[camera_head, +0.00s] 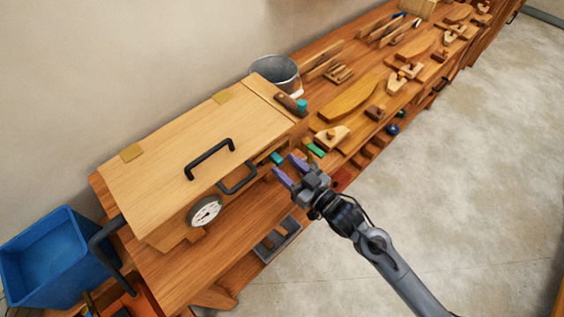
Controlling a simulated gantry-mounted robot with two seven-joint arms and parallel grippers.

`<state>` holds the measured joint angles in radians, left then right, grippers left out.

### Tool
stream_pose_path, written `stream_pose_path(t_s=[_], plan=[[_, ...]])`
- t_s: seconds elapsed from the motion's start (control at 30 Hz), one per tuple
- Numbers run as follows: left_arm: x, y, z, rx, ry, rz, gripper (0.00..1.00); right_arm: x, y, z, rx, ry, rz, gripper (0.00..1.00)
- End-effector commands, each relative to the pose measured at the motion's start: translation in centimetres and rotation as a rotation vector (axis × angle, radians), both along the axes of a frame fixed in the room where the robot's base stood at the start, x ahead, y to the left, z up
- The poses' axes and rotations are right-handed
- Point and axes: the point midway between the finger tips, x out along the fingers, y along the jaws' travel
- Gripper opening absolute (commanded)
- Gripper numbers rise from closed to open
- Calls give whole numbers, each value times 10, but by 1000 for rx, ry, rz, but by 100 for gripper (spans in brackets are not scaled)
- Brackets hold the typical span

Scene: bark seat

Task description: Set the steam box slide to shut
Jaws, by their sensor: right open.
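The steam box (215,130) is a long pale wooden box on the bench, with a closed lid, a black lid handle (209,158), a second black handle (238,178) on its front and a round dial (205,212). A small teal piece (277,158) shows near the front right corner of the box; I cannot tell for certain whether it is the slide, or its setting. My right gripper (286,165) is open, its purple fingers apart just in front of that corner, close to the teal piece. Contact cannot be told. My left gripper is not in view.
A metal bucket (274,72) stands behind the box's right end. A brown tool with a teal end (290,103) lies near it. Wooden planes and tools (350,97) cover the bench to the right. A blue bin (48,257) is at left. The concrete floor (450,180) is clear.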

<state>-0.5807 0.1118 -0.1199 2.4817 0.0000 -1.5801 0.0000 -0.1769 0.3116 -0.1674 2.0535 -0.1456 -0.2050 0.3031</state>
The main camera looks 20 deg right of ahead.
Motion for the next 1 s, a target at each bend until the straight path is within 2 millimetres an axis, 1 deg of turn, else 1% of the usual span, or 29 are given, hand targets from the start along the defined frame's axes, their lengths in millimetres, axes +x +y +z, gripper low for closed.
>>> stream_pose_path(t_s=[0.1,0.2,0.57,0.67,0.9,1.0], plan=[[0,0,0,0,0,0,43,12,5,0,1,-1,0,49],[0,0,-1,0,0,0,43,17,7,0,1,0,0,49],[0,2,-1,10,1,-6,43,21,8,-1,1,1,0,49],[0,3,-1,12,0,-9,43,21,8,-1,1,1,0,37],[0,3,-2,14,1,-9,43,20,8,-1,1,1,0,0],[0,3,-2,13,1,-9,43,20,8,0,1,1,0,0]])
